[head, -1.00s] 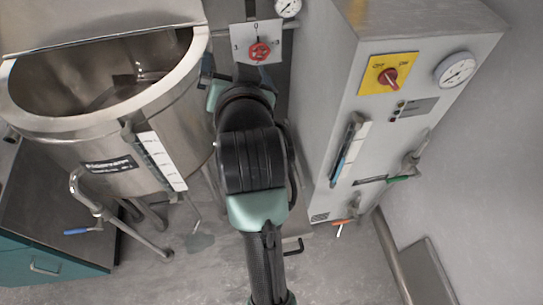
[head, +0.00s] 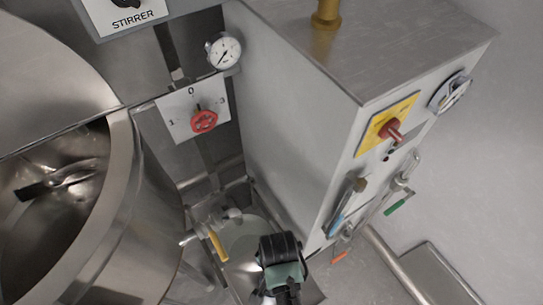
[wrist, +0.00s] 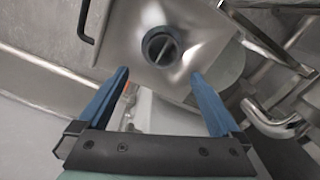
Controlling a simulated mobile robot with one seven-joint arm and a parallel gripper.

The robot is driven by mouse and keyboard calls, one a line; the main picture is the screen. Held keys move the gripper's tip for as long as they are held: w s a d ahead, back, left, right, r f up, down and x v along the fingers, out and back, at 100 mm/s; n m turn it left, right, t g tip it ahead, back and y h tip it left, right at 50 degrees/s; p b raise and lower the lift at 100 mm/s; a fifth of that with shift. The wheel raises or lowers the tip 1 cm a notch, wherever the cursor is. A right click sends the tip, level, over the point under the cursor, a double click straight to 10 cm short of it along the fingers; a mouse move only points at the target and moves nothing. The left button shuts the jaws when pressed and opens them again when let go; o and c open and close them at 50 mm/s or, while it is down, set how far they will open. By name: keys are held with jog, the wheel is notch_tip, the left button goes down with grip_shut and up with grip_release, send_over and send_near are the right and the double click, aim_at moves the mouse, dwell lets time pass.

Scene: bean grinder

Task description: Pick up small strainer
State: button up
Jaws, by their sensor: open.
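In the wrist view my gripper (wrist: 160,74) is open, its two blue fingers spread wide with nothing held between them. Beyond the fingertips is a shiny square metal basin (wrist: 205,25) with a round dark ring (wrist: 160,47) at its centre. A thin bar crosses the ring's opening. This ring may be the small strainer or a drain fitting; I cannot tell which. It lies between the lines of the fingers and slightly past their tips, apart from them. In the head view my arm's end is at the bottom, and its fingers are not visible.
A steel kettle (head: 110,245) stands at left, with a yellow-handled valve (head: 217,245) beside the pale basin area. A grey cabinet (head: 300,100) with dials and valves stands close on the right. Bent metal pipes (wrist: 275,122) are right of my fingers.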

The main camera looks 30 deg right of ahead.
jog(key=f, duration=0.3)
jog(key=f+b, duration=0.1)
jog(key=f, duration=0.2)
jog(key=f+b, duration=0.1)
jog(key=f, duration=0.2)
jog(key=shift+a+f, duration=0.3)
jog(key=shift+a, duration=0.1)
grip_shut()
